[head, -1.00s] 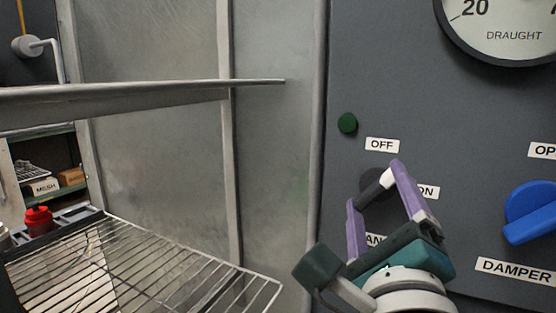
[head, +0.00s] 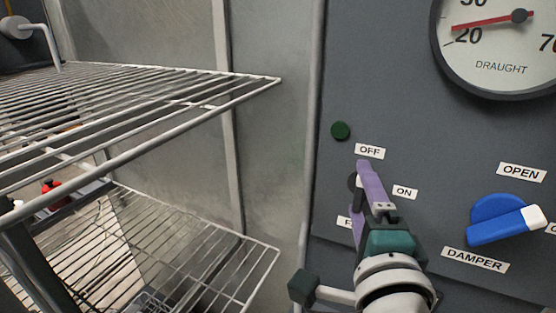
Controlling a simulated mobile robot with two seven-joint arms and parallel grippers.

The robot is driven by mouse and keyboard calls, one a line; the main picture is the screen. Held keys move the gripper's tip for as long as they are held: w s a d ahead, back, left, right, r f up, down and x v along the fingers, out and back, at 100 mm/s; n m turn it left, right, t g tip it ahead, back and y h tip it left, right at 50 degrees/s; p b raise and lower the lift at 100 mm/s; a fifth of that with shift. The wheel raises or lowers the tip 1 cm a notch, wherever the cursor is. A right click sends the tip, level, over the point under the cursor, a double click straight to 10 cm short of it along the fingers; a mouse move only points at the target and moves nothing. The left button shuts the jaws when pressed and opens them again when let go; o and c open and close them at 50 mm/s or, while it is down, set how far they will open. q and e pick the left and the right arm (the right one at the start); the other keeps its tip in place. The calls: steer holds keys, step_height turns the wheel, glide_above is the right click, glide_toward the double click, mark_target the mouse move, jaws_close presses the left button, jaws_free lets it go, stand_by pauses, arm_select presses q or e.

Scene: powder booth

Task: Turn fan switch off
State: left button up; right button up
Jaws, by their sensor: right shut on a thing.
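The fan switch (head: 353,182) is a small dark knob on the grey panel, below the OFF label (head: 370,151) and left of the ON label (head: 405,192). Most of the knob, including its pointer, is hidden behind my gripper, so I cannot tell exactly where it points. A label under it is mostly covered; only its first letter shows. My right gripper (head: 361,192), with purple fingers, is shut on the fan switch. My left gripper is not in view.
A blue damper knob (head: 497,222) with a white tip is to the right, under an OPEN label. A draught gauge (head: 502,72) is above it and a green button (head: 340,131) at upper left of the switch. Wire racks (head: 150,112) fill the left side.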

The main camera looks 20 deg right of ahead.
stand_by(0.4)
steer(key=o, duration=1.2)
steer(key=p+v, duration=0.1)
steer(key=v, duration=0.9)
